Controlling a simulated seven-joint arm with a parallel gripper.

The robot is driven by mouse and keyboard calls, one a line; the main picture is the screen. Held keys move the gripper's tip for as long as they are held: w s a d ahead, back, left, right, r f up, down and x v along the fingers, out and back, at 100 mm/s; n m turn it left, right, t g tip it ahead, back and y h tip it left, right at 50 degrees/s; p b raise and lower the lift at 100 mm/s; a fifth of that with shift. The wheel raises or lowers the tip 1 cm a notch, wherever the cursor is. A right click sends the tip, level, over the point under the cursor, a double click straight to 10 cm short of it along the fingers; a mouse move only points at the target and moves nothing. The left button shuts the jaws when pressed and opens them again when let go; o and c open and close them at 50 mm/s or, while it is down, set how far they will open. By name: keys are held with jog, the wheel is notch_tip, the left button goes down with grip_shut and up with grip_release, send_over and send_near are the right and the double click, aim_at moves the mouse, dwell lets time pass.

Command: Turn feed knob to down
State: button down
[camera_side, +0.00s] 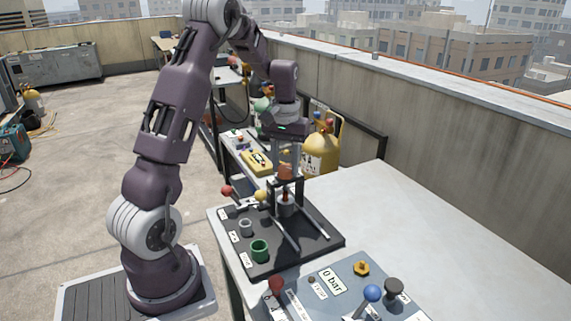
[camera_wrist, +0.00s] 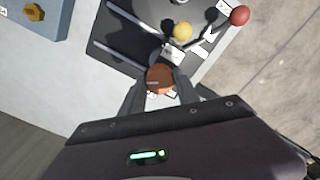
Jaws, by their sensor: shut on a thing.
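An orange-brown knob (camera_wrist: 159,79) sits between the fingers of my gripper (camera_wrist: 160,92) in the wrist view. In the side view the same knob (camera_side: 286,171) is on top of a dark frame on a black board (camera_side: 322,250). My gripper (camera_side: 287,160) points straight down and is shut on it. A small white label (camera_wrist: 173,54) is beside the knob in the wrist view, its words too small to read. I cannot tell which label is the feed one or which way the knob is set.
A yellow ball handle (camera_side: 261,195) and a red ball handle (camera_side: 226,190) stand close left of the knob. A grey panel (camera_side: 345,290) reading "0 bar" lies nearer the camera. The table's right side (camera_side: 400,220) is clear.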

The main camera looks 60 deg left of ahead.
aim_at(285, 167)
jog(key=shift+m, duration=0.3)
jog(key=c, duration=0.9)
grip_release()
notch_tip(285, 167, up, 7)
jog(key=shift+r, duration=0.1)
